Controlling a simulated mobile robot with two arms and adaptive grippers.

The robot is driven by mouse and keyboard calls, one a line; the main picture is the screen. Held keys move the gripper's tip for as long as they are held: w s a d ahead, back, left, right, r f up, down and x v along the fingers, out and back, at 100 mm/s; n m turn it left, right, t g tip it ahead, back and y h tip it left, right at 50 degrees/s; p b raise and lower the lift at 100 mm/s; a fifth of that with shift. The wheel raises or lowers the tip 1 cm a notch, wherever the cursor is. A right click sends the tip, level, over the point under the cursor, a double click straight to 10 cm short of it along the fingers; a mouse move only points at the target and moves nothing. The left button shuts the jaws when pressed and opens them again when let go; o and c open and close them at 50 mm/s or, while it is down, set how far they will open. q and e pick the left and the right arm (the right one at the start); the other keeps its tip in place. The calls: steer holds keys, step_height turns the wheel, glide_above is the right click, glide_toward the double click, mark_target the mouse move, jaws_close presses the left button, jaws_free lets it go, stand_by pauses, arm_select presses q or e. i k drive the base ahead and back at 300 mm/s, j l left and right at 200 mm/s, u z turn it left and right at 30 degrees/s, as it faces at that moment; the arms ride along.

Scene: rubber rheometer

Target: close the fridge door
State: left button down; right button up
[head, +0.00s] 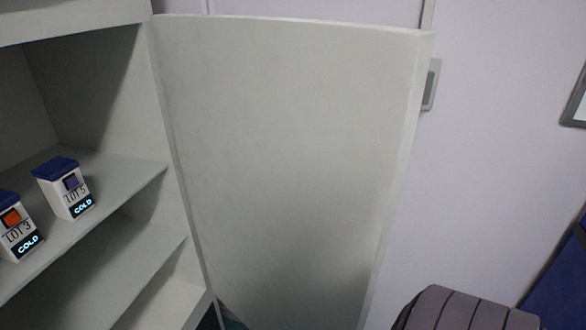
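The fridge door (285,150) stands wide open in the middle of the head view, its pale inner face toward me. It joins the fridge body along its left edge. The open fridge (95,85) is at the left, with shelves (125,180) showing inside. No handle can be made out on the visible face of the door. Neither gripper can be made out in this view, so nothing is seen touching the door.
Two blue-lidded containers marked COLD, LOT 5 (65,188) and LOT 3 (17,230), stand on a fridge shelf. A ribbed grey-mauve object (460,310) is at the bottom right. A pale wall (500,130) with a grey wall plate (431,85) is behind the door.

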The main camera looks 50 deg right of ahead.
mark_target(294, 137)
steer(key=l+u, duration=0.1)
steer(key=l, duration=0.7)
steer(key=k+l+u, duration=0.1)
steer(key=l, duration=0.75)
steer(key=k+l+u, duration=0.1)
steer(key=l, duration=0.7)
steer(key=j+z, duration=0.25)
steer(key=k+j+z, duration=0.2)
steer(key=j, duration=0.15)
steer(key=k+j+z, duration=0.1)
steer(key=j+z, duration=0.15)
